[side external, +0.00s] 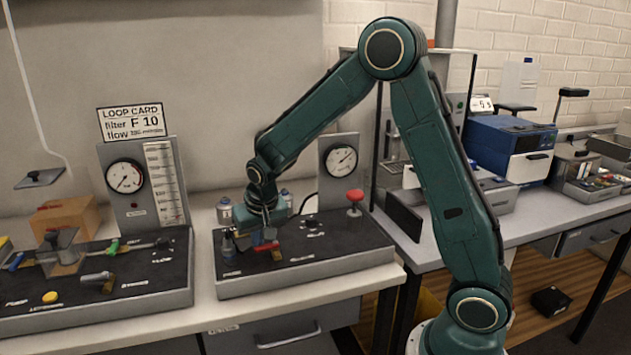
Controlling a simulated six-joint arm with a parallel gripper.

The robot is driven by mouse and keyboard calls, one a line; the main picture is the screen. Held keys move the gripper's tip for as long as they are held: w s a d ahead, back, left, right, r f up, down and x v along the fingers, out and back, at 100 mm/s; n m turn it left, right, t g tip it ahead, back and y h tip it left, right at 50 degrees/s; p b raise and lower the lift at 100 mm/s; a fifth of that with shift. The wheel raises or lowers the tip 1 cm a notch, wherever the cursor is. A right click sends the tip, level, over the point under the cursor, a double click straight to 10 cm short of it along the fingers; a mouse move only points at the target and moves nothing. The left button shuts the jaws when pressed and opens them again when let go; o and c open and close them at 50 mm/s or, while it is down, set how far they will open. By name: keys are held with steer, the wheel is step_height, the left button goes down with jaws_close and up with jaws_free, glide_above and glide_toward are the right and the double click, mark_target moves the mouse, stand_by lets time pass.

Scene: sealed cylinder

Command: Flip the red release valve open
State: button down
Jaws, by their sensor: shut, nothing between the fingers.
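A small red handle (266,247) sits low on the dark-topped right panel (335,238), beside brassy fittings. It looks like the red release valve, though no readable label confirms it. A round red knob (355,195) stands upright on a post at the back right of the same panel. My gripper (266,228) is at the panel's left part, just above and behind the red handle. It is shut and empty. I cannot tell whether it touches the handle. My gripper and wrist hide part of the fittings there.
A pressure gauge (341,158) on a grey plate stands behind the right panel. Small bottles (224,211) stand close to my wrist. The left panel (95,290) carries valves, a yellow button (50,297) and another gauge (125,176). The right panel's front right is clear.

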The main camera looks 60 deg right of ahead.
steer(key=n, duration=0.2)
steer(key=s+n+y, duration=0.1)
steer(key=n, duration=0.1)
steer(key=a+n+y, duration=0.1)
steer(key=n, duration=0.1)
steer(key=shift+s+a+t, duration=0.1)
steer(key=shift+s+t, duration=0.2)
steer(key=n, duration=0.2)
steer(key=s+n+y, duration=0.1)
steer(key=n, duration=0.1)
steer(key=shift+s+a, duration=0.1)
steer(key=n, duration=0.1)
steer(key=s+n+y, duration=0.1)
steer(key=n, duration=0.1)
steer(key=shift+w, duration=0.1)
steer(key=shift+w+d, duration=0.3)
steer(key=shift+d, duration=0.35)
steer(key=shift+w, duration=0.1)
